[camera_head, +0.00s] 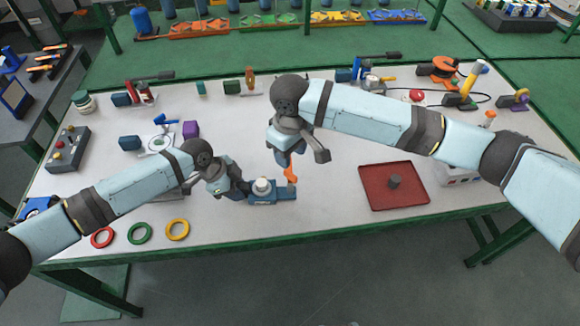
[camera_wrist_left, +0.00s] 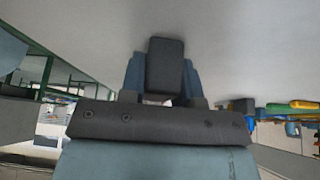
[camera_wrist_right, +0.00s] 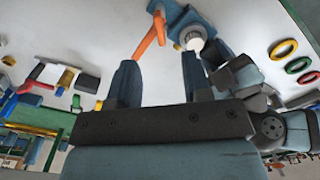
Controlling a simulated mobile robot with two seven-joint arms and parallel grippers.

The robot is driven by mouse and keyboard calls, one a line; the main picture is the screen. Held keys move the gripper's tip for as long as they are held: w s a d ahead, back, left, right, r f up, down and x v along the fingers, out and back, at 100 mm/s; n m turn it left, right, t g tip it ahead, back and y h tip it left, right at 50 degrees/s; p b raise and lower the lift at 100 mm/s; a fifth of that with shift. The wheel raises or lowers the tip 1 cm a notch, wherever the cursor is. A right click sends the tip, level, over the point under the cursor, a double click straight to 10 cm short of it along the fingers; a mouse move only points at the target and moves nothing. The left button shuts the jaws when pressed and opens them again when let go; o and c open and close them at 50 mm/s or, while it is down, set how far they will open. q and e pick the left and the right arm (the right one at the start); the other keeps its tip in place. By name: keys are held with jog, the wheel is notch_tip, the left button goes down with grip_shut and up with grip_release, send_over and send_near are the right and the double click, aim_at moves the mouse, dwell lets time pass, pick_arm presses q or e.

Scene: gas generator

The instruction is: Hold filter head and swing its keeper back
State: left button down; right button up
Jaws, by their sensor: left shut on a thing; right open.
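The filter head (camera_head: 263,196) is a blue block with a white round cap, near the table's front edge. It also shows in the right wrist view (camera_wrist_right: 176,14). Its orange keeper (camera_head: 291,173) stands out from its right part; in the right wrist view the keeper (camera_wrist_right: 150,36) slants toward the left fingertip. My left gripper (camera_head: 243,189) is shut on the filter head's left end, seen as a dark block (camera_wrist_left: 165,68) between the fingers. My right gripper (camera_head: 284,160) is open above the keeper; its fingertips (camera_wrist_right: 158,62) show apart with nothing clamped between them.
Red, green and yellow rings (camera_head: 140,233) lie at the front left. A red tray (camera_head: 374,201) with a grey cylinder is to the right. Several tools and parts line the table's back. Clear table lies between the filter head and tray.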

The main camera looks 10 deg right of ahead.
aim_at(290, 173)
notch_tip(290, 173, down, 8)
jog(key=shift+f, duration=0.1)
dwell(0.4)
grip_shut()
dwell(0.3)
